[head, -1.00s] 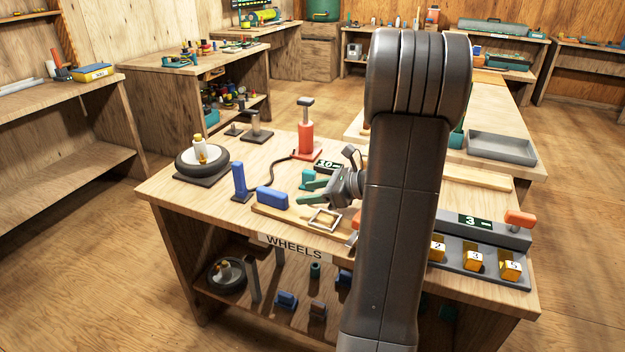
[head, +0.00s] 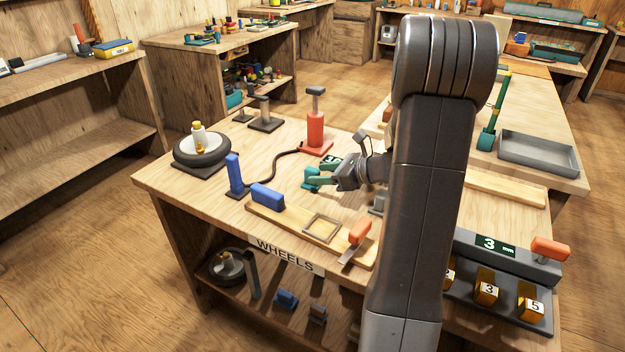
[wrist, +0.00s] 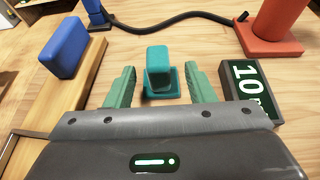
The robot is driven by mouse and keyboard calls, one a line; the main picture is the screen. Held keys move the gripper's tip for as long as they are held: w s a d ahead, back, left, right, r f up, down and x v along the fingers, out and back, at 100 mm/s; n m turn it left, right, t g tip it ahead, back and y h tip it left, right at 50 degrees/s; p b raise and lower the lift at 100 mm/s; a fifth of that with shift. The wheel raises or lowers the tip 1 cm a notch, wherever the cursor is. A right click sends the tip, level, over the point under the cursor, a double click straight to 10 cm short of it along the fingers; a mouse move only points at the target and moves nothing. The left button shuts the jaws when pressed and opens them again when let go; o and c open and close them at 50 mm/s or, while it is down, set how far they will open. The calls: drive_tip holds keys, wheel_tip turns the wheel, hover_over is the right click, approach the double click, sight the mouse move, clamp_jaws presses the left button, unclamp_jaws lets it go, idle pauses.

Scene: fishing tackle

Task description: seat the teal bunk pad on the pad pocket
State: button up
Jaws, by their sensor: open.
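The teal bunk pad (wrist: 160,72) stands on the bench between the fingertips of my gripper (wrist: 161,78) in the wrist view. It has an upright block on a wider foot, and a gap shows on each side of it. My gripper is open. In the head view, my gripper (head: 328,180) is low over the bench, and the teal pad (head: 311,178) is partly hard to tell from its fingers. The pad pocket (head: 306,226), a square wooden frame, lies on the wooden board in front of my gripper and looks empty.
A blue block (head: 267,196) stands on the board left of the pocket; an orange-handled tool (head: 360,232) lies to its right. A red post (head: 316,130) with a black hose is behind. A "10" display (wrist: 247,90) stands close to the right finger.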

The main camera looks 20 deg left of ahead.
sight(307, 173)
drive_tip(key=shift+x, duration=2.7)
drive_tip(key=shift+r, duration=0.2)
drive_tip(key=c, duration=1.1)
